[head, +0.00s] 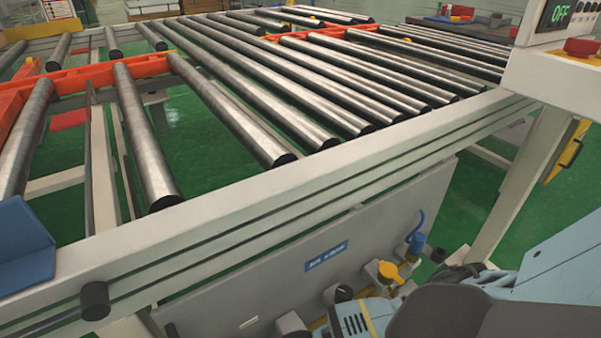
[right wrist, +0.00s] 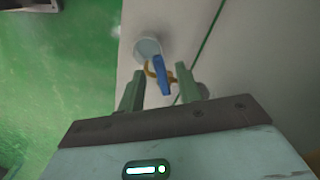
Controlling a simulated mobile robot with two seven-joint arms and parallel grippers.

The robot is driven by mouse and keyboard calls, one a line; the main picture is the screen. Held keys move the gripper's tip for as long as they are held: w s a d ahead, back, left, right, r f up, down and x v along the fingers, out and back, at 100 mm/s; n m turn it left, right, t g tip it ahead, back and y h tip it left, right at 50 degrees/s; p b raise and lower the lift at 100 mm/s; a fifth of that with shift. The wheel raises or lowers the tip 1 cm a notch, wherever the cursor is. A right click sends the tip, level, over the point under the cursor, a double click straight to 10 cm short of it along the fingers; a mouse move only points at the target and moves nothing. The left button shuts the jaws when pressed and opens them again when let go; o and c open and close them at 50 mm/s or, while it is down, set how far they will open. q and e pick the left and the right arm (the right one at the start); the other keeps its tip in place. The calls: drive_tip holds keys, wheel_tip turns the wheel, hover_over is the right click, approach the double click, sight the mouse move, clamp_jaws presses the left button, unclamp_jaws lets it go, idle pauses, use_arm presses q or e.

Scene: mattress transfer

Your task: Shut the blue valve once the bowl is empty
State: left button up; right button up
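In the right wrist view, a blue valve handle (right wrist: 161,75) stands out from a pale wall panel by a round white fitting (right wrist: 147,49), with a brass-coloured loop beside it. My right gripper (right wrist: 162,85) is open there. Its two fingers are on either side of the handle, and I cannot tell whether they touch it. In the head view my right arm comes in from the lower right and its fingertips are hidden. A blue fitting (head: 416,242) with a blue hose shows there on the panel. No bowl and no left gripper are in view.
A roller conveyor with a pale side rail (head: 240,215) spans the head view. Below it, a grey panel (head: 240,290) carries a yellow fitting (head: 388,270). A control box (head: 550,75) reading OFF with a red button stands at the right. The floor is green.

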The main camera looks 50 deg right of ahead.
wheel_tip(320, 180, up, 7)
drive_tip(key=p, duration=0.2)
drive_tip(key=shift+p, duration=0.3)
drive_tip(key=shift+c, duration=0.2)
